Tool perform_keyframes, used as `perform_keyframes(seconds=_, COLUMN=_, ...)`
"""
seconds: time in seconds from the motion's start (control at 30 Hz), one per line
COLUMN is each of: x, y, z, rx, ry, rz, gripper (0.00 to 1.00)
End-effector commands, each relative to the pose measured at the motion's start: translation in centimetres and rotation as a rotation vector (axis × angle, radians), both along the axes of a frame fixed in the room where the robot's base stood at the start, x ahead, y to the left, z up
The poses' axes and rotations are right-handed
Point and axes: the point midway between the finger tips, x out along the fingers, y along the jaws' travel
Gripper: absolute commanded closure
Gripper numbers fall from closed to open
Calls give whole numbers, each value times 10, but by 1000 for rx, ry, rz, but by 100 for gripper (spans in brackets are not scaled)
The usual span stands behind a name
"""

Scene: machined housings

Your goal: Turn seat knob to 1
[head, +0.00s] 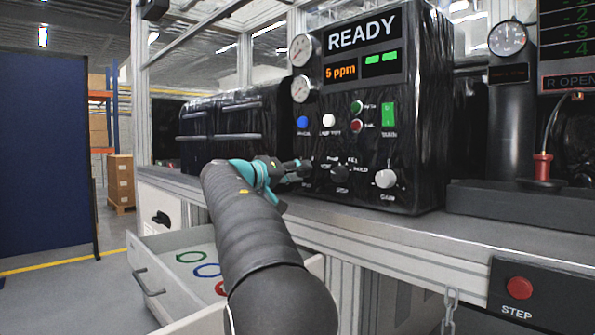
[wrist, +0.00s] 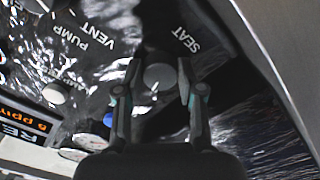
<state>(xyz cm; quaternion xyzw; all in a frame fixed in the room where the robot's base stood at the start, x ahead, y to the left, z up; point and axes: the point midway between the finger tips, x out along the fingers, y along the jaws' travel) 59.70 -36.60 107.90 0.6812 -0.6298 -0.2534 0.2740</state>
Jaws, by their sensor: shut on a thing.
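The seat knob (wrist: 159,76) is a round grey knob with a short white pointer mark, beside the printed word SEAT in the wrist view. The mark points toward the bottom of that picture, toward my gripper's base. My gripper (wrist: 158,82) has one finger on each side of the knob and is shut on it. In the head view my gripper (head: 296,168) reaches the lower left of the black control panel (head: 424,100) and mostly hides the knob. I cannot read any number around the knob.
A dark selector knob (head: 340,173) is just right of my gripper, and a light GAIN knob (head: 385,179) is farther right. Blue (head: 302,122) and white (head: 328,120) buttons are above. An open drawer (head: 180,243) with coloured rings lies below my arm.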

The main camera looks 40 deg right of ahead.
Motion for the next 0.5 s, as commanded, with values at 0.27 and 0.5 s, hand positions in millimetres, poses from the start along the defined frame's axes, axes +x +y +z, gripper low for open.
perform_keyframes(seconds=0.27, x=0, y=0, z=1, rx=-15, ry=182, rz=1, gripper=97)
perform_keyframes(seconds=0.5, x=0, y=0, z=1, rx=-22, ry=268, rz=1, gripper=97)
